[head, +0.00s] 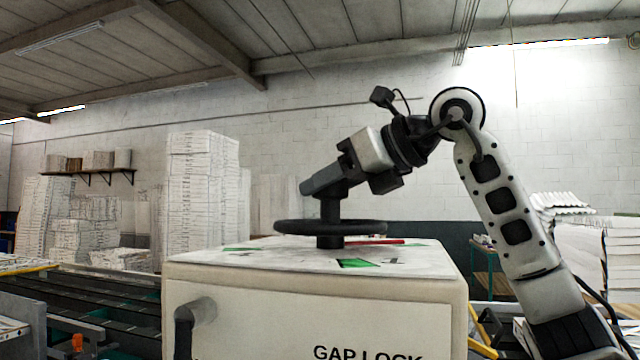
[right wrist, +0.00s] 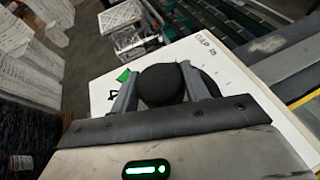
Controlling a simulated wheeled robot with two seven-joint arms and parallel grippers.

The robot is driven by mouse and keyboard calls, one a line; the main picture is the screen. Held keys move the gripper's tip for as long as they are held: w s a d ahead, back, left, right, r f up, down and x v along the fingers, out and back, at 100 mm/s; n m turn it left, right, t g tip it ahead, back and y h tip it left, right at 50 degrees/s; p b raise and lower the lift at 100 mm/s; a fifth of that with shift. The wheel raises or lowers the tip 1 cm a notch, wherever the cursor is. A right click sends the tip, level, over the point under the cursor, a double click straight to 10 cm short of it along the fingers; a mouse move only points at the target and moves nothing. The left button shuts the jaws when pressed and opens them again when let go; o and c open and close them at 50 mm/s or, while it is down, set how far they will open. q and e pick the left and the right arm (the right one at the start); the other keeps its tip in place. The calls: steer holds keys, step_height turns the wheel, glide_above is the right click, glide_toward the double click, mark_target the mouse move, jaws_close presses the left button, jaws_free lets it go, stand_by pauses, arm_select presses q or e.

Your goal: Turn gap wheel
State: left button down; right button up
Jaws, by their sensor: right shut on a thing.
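The gap wheel (head: 365,227) is a dark, flat handwheel lying level on a short black hub on top of a pale box-shaped housing (head: 215,268). A dark upright knob (head: 330,207) stands on the wheel. My right gripper (head: 325,188) comes in from the right, tilted down, and is shut on the knob. In the right wrist view, the two fingers of the gripper (right wrist: 160,74) sit on either side of the round black knob (right wrist: 161,86). Part of the wheel rim (right wrist: 209,84) shows behind the right finger. My left gripper is out of view.
The housing top has green marks (head: 357,263) and a red pointer (head: 375,241). Its front reads "GAP LOCK", with a dark lever (head: 184,325) at its left. Tall stacks of white boxes (head: 202,190) stand behind. A conveyor (head: 90,300) runs at left.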

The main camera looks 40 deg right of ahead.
steer(key=o, duration=1.4)
steer(key=shift+c, duration=0.2)
steer(key=shift+s+d, duration=0.1)
steer(key=v, duration=1.6)
steer(key=shift+p, duration=0.35)
steer(key=shift+f, duration=0.1)
